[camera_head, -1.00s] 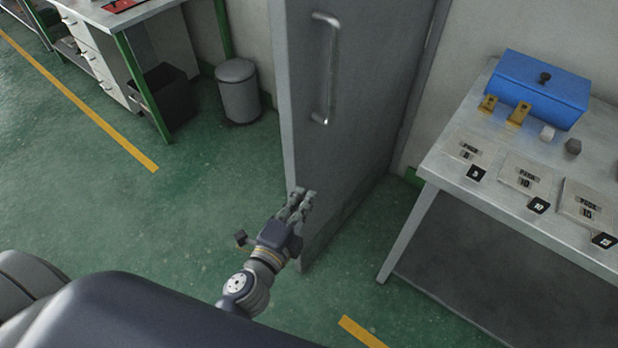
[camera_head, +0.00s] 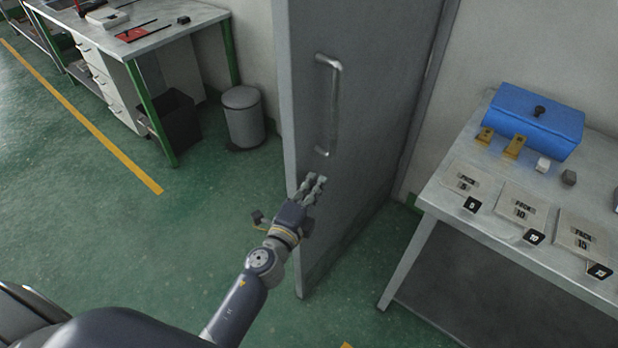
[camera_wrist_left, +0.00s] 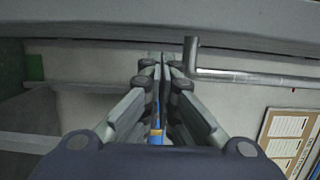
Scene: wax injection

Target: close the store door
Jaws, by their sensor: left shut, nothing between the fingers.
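The store door (camera_head: 365,120) is a grey panel standing ajar in the middle of the head view, its free edge toward me. A metal bar handle (camera_head: 328,105) is on its right face, and a metal bar also shows in the left wrist view (camera_wrist_left: 240,76). My left gripper (camera_head: 316,182) is shut and empty. It is just below the handle and close to the door's free edge; I cannot tell whether it touches the door. The fingers also show together in the left wrist view (camera_wrist_left: 162,65). My right gripper is not in view.
A metal table (camera_head: 455,195) at the right holds a blue box (camera_head: 535,120), small blocks and labelled packs. A grey bin (camera_head: 243,117) and a workbench (camera_head: 165,35) stand at the left. The green floor (camera_head: 190,240) left of the door is clear.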

